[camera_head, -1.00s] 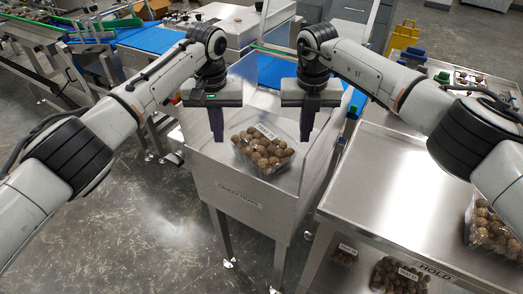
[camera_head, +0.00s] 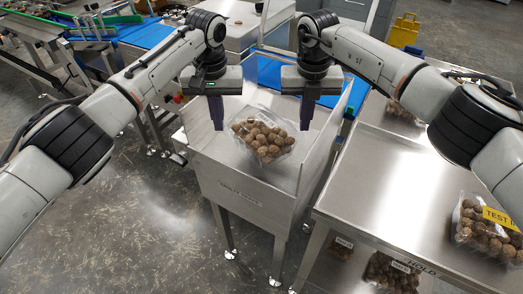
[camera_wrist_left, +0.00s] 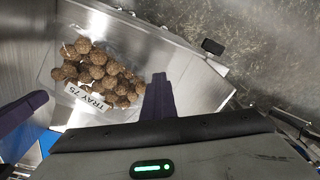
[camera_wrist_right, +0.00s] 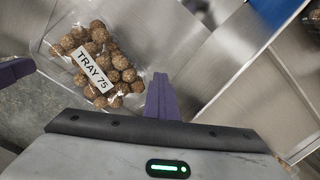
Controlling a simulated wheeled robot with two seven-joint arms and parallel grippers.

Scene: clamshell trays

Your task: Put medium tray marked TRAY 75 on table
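The clear clamshell tray marked TRAY 75 (camera_head: 262,137), full of round brown pieces, lies in the metal bin between my grippers. Its label reads clearly in the left wrist view (camera_wrist_left: 90,97) and the right wrist view (camera_wrist_right: 92,70); I cannot make it out in the head view. My left gripper (camera_head: 216,122) is at the tray's left, pointing down, with its purple fingers apart. My right gripper (camera_head: 306,122) is at the tray's right, also pointing down with fingers apart. A narrow gap shows between each gripper and the tray; any contact is unclear.
The steel table (camera_head: 385,185) marked HOLD stands at right, its middle bare. A tray with a yellow card (camera_head: 485,232) sits at its near right; another tray (camera_head: 400,112) is further back. More trays (camera_head: 390,272) are on the lower shelf. Bin walls surround TRAY 75.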

